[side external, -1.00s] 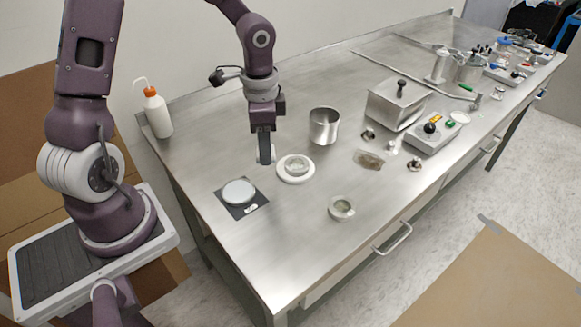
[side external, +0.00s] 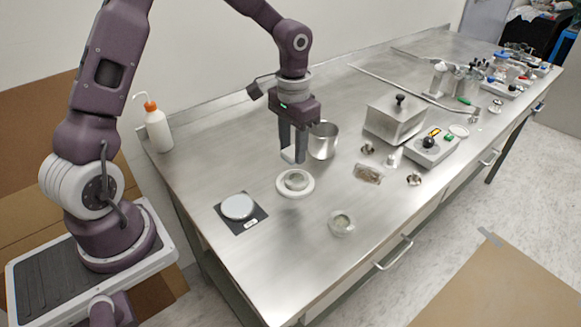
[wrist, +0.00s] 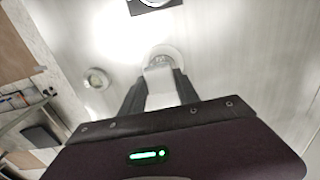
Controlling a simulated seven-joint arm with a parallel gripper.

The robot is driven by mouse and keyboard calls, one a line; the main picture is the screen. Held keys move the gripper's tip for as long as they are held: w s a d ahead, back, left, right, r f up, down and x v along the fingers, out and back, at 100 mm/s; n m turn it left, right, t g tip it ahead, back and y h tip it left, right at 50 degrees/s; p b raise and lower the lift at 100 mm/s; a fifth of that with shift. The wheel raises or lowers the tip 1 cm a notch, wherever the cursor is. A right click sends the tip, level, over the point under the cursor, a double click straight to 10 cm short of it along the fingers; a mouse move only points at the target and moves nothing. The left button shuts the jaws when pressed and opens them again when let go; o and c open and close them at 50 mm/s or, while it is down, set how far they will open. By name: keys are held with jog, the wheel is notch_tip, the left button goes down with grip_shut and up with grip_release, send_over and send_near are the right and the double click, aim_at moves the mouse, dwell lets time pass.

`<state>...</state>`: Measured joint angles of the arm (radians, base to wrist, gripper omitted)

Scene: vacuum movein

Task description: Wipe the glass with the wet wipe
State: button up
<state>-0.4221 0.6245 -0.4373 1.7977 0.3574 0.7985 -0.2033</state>
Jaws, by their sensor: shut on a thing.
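My gripper (side external: 294,157) is shut on a white wipe (side external: 288,154), held above the worktop. In the wrist view the wipe (wrist: 161,90) fills the space between the fingers. In the side view, a white ring (side external: 281,191) with a small clear glass-like dish (side external: 296,180) in it lies just below and in front of the fingertips. In the wrist view the wipe partly hides this ring (wrist: 178,52). A pale round disc (side external: 237,206) lies on a dark square plate (side external: 251,223) to the left. I cannot tell for sure which piece is the glass.
Another small round dish (side external: 341,222) stands near the front edge. A metal beaker (side external: 323,141) stands close behind the gripper. A lidded steel box (side external: 395,120), a control box (side external: 432,148) and small metal parts lie right. A wash bottle (side external: 158,128) stands at the back left.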

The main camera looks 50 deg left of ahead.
jog(key=w, duration=0.4)
send_over(300, 176)
jog(key=shift+w+f, duration=0.25)
jog(key=shift+f, duration=1.2)
jog(key=shift+w+f, duration=0.2)
jog(key=shift+f, duration=1.2)
jog(key=shift+s+f, duration=0.55)
jog(key=shift+f, duration=0.35)
grip_shut()
jog(key=shift+s, duration=1.55)
jog(key=w, duration=0.3)
jog(key=shift+w, duration=0.15)
jog(key=shift+w+r, duration=0.25)
jog(key=shift+r, duration=0.3)
jog(key=shift+w+r, duration=0.25)
jog(key=shift+r, duration=0.3)
notch_tip(300, 176, up, 6)
jog(key=shift+f, duration=0.1)
